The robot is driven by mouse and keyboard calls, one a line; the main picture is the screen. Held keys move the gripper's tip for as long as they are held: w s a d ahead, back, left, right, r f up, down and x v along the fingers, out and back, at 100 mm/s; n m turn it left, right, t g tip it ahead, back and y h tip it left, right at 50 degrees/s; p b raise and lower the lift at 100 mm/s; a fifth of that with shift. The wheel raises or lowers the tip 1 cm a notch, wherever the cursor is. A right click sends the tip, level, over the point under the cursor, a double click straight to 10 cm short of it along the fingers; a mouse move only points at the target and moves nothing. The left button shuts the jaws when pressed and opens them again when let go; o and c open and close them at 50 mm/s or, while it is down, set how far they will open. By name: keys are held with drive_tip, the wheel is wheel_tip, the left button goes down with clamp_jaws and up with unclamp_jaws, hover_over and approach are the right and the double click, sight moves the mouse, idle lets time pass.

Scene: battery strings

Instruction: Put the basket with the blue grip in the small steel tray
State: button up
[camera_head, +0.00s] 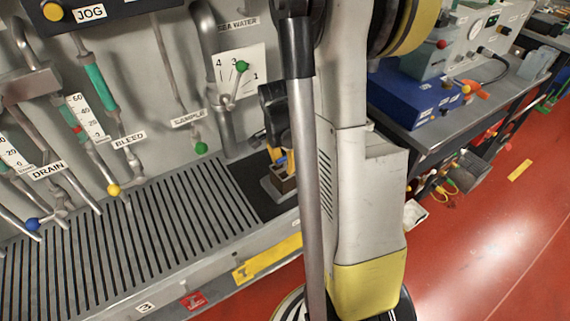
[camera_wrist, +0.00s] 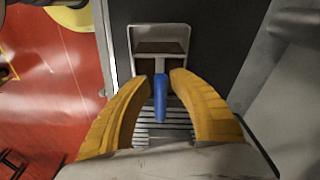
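A blue grip (camera_wrist: 160,99) stands between the yellow fingertips of my gripper (camera_wrist: 160,76) in the wrist view. The fingers lie close on both sides of it; I cannot tell whether they touch it. Behind the grip is a small steel-sided box (camera_wrist: 185,38) with a brown inside, on a black surface. I cannot tell whether this is the basket, the tray, or one inside the other.
A slotted grating (camera_head: 130,235) covers the bench left of the black mat (camera_head: 250,186). Levers, including the green-knobbed sample lever (camera_head: 201,148), rise from the back panel. A blue box (camera_head: 415,92) sits on another bench at right. Red floor (camera_head: 490,235) is open in front.

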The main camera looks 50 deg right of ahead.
drive_tip(key=r+p, duration=0.1)
drive_tip(key=r, duration=0.3)
drive_tip(key=a+r+p, duration=0.1)
drive_tip(key=r, duration=0.3)
drive_tip(key=r+p, duration=0.2)
drive_tip(key=r, duration=0.2)
drive_tip(key=shift+a+r, duration=0.2)
drive_tip(key=shift+a, duration=0.1)
drive_tip(key=s+a+r+n+t, duration=0.1)
drive_tip(key=a+r+n+t, duration=0.1)
drive_tip(key=a+n, duration=0.4)
drive_tip(key=s+a+r+n+t+y, duration=0.1)
drive_tip(key=a+r+n, duration=0.3)
drive_tip(key=a, duration=0.6)
drive_tip(key=s+a+r+n+t, duration=0.3)
drive_tip(key=a+n+t, duration=0.1)
drive_tip(key=a+n, duration=0.3)
drive_tip(key=shift+s+a+r+n, duration=0.15)
drive_tip(key=shift+s+a+n, duration=0.15)
drive_tip(key=shift+a, duration=0.1)
wheel_tip(320, 180, down, 4)
drive_tip(key=b, duration=0.4)
drive_tip(key=shift+f, duration=0.25)
